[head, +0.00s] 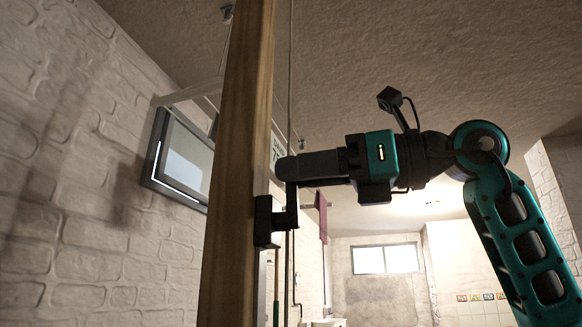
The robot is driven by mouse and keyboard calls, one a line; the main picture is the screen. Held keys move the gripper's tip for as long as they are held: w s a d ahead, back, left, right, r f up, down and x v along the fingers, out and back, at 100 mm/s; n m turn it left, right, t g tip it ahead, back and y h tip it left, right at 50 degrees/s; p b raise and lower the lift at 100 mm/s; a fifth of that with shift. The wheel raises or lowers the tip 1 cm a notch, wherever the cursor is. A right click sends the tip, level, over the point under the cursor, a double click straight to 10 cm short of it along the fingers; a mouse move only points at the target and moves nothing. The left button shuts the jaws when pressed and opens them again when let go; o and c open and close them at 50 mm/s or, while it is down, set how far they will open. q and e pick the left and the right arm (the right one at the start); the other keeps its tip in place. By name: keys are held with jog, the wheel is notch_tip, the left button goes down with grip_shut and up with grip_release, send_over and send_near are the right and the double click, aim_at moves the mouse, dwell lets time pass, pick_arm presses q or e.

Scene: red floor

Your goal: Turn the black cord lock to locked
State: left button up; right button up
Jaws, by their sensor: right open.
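The black cord lock (264,222) is fixed to the side of a wooden post in the middle of the head view. A short black part (292,208) juts out to the right from it and turns up toward my fingers. My right gripper (288,172) comes in from the right, with its fingers pointing left just above the lock. It is open, but the gap between the fingers is hard to make out. Its lower edge overlaps the upper end of the jutting part; I cannot tell whether they touch. My left gripper is out of view.
The tall wooden post (236,150) runs from top to bottom, close to my right gripper. A thin cord (291,70) runs vertically beside it. A framed window (180,160) is on the brick wall at left. A purple cloth (322,216) hangs behind.

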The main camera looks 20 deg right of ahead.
jog(key=shift+x, duration=0.95)
grip_shut()
